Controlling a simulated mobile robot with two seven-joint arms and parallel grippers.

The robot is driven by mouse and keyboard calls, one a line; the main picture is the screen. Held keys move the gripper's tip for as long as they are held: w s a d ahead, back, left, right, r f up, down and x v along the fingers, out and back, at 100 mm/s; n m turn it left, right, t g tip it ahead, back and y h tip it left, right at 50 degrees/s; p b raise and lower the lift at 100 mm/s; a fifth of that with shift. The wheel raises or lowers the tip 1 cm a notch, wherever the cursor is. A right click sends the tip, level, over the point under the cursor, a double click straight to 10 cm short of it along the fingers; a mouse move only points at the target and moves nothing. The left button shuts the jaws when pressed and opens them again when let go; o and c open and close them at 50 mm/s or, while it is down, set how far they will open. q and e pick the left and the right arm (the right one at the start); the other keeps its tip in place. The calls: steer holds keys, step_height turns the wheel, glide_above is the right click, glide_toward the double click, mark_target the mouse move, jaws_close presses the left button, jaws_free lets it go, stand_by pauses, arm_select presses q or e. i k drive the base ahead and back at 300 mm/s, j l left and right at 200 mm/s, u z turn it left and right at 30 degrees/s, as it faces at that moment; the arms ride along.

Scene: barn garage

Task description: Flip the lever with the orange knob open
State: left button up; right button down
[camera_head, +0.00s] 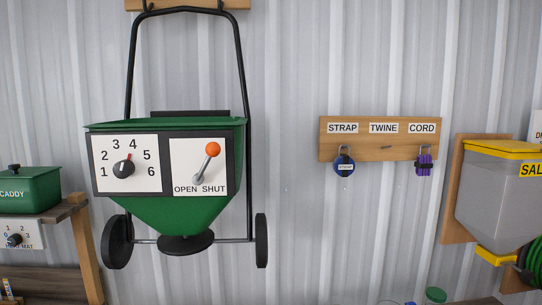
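The lever with the orange knob (213,149) is on the white OPEN/SHUT plate (186,158) on the front of a green spreader (183,213). Its grey shaft leans up and to the right from a pivot low on the plate, with the knob over the SHUT side. OPEN is printed at lower left and SHUT at lower right. A numbered dial with a black knob (124,169) sits left of the lever plate. Neither of my grippers shows in the head view.
The spreader hangs on the corrugated wall by its black handle (241,75). A wooden rack (358,150) with a blue strap roll (344,166) and purple cord (424,164) is to the right. A grey bin (497,195) is far right, a green caddy (32,190) on a left shelf.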

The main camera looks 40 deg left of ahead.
mark_target(212, 149)
steer(key=i+l, duration=0.15)
steer(key=l, duration=0.2)
steer(key=i+l, duration=0.1)
steer(key=l, duration=0.25)
steer(key=u, duration=3)
